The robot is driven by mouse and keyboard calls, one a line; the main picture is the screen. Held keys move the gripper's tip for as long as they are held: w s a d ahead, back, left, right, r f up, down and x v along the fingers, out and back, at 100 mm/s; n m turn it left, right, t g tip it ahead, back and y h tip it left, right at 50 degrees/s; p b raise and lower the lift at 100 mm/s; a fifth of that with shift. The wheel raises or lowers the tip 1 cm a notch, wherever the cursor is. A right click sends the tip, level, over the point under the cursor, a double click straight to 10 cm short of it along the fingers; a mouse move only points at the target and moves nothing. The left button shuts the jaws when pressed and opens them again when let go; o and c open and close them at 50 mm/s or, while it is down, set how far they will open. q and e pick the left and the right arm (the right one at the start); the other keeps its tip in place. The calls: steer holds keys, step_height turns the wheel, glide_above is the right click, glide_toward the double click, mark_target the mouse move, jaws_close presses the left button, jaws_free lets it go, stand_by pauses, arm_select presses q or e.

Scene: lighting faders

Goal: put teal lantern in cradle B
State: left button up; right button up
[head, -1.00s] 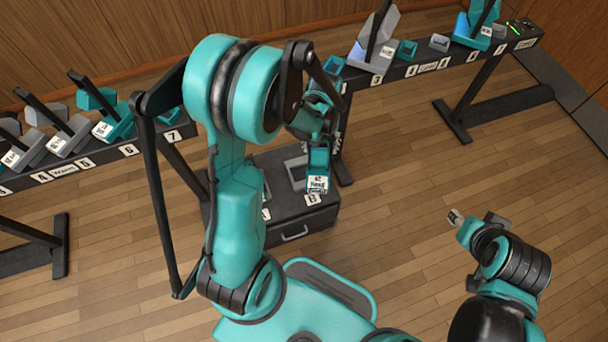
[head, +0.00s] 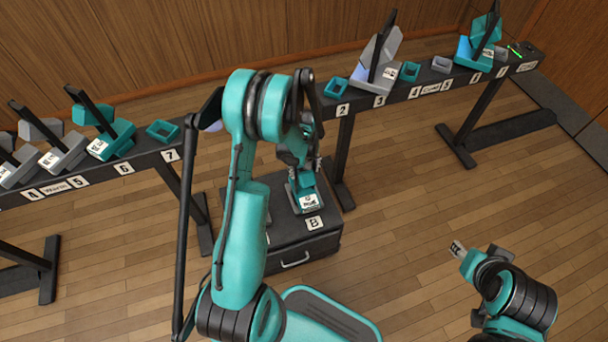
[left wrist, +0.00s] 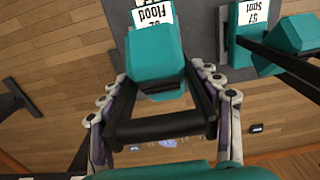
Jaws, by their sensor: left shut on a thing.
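The teal lantern (head: 307,183), with a white label on its near end, is at cradle B (head: 291,198), whose grey side shows beside it. I cannot tell whether it rests fully in the cradle or is just above it. The B tag (head: 313,223) is in front. My left gripper (head: 299,158) is shut on the lantern from above. In the left wrist view the lantern (left wrist: 155,62) reads "Flood", and its black handle lies between my left fingers (left wrist: 160,128). My right gripper (head: 457,248) is far from it at the right; its finger opening is unclear.
A second teal lantern (left wrist: 243,50), labelled "Spot", sits beside the held one in the left wrist view. The dark drawer box (head: 325,243) carries cradle B. Long racks with lanterns and trays stand behind, left and right.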

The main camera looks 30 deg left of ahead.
arm_select(q)
steer(key=w+a+f, duration=0.1)
steer(key=w+f, duration=0.1)
steer(key=shift+w+a+b, duration=0.35)
steer(key=shift+b, duration=0.05)
step_height(320, 180, down, 4)
steer(key=shift+r+b, duration=0.1)
steer(key=shift+b, duration=0.95)
steer(key=o, duration=1.9)
steer(key=shift+r, duration=0.1)
